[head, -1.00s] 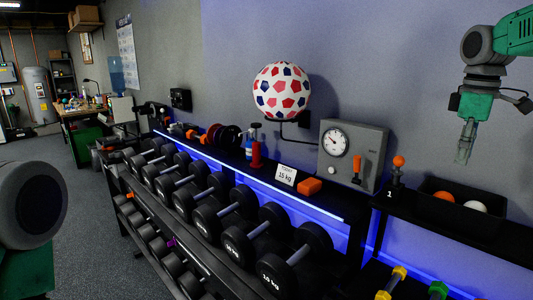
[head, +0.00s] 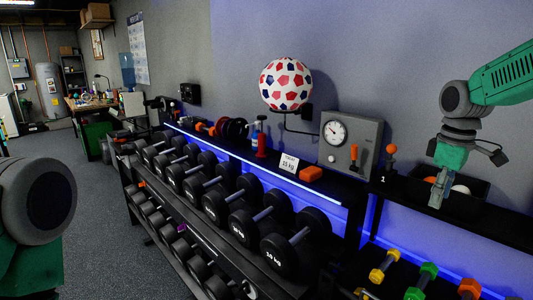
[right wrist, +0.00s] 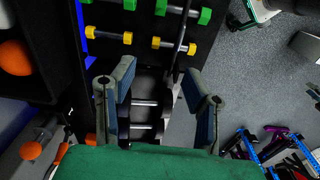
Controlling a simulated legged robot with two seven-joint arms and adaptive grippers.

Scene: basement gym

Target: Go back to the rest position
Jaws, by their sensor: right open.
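My right gripper (head: 440,186) hangs pointing down at the right of the head view, in front of the black ball bin (head: 470,205). In the right wrist view its two fingers (right wrist: 160,105) are spread apart with nothing between them. The black dumbbell rack and small coloured dumbbells lie below it there. My left arm's grey and green link shows at the left edge of the head view; its gripper is out of view.
The dumbbell rack (head: 343,222) runs along the wall. On its shelf stand a gauge box (head: 349,143), an orange-knobbed lever (head: 390,160) and a card (head: 288,163). A patterned ball (head: 285,84) sits on a wall bracket. Grey floor (head: 105,215) is clear at left.

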